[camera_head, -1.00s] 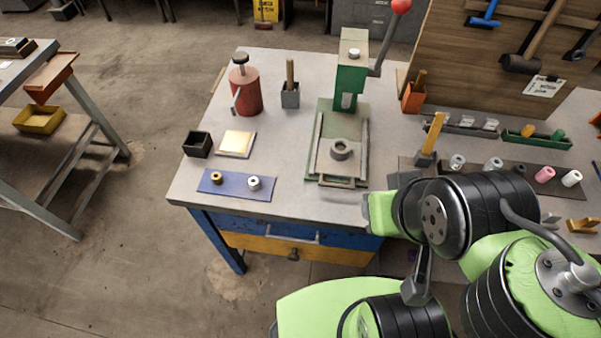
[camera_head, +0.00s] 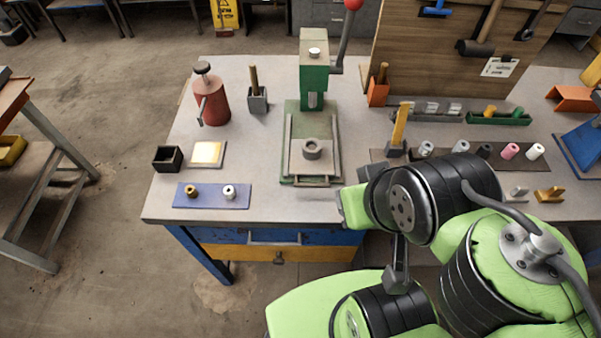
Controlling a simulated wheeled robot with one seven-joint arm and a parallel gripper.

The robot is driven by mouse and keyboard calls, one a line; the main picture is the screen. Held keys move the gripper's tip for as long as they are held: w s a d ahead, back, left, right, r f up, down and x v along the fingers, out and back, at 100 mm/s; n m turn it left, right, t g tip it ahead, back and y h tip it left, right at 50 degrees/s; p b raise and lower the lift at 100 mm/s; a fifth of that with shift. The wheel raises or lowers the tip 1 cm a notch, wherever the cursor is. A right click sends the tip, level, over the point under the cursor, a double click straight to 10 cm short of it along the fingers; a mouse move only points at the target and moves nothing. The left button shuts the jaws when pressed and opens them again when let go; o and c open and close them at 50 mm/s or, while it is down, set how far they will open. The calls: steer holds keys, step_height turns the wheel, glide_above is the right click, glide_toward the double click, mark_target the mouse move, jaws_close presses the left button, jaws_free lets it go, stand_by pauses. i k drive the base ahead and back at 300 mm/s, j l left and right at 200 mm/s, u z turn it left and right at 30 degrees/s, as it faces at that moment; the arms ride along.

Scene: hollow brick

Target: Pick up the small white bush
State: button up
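A small white bush (camera_head: 228,191) stands on the left part of the table, on a blue mat (camera_head: 211,202), just right of a brass-coloured bush (camera_head: 191,191). Other whitish bushes, one light (camera_head: 426,149) and one plain white (camera_head: 535,151), stand on a dark strip (camera_head: 440,167) at the right. The dark grey part below my wrist, which looks like my gripper (camera_head: 397,268), is in front of the table's near edge, right of and well apart from the blue mat. Its fingers cannot be made out, and I see nothing held.
A green press (camera_head: 313,75) with a grey ring (camera_head: 312,149) on its bed stands mid-table. A red can (camera_head: 211,102), black box (camera_head: 168,158) and pale plate (camera_head: 207,153) stand behind the mat. A pegboard (camera_head: 430,60) rises at the back right.

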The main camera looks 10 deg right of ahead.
mark_target(228, 190)
steer(key=j+u, duration=0.65)
steer(key=u, duration=0.2)
steer(key=i+j+u, duration=0.15)
steer(key=u, duration=0.25)
steer(key=i+j, duration=0.05)
steer(key=j, duration=0.05)
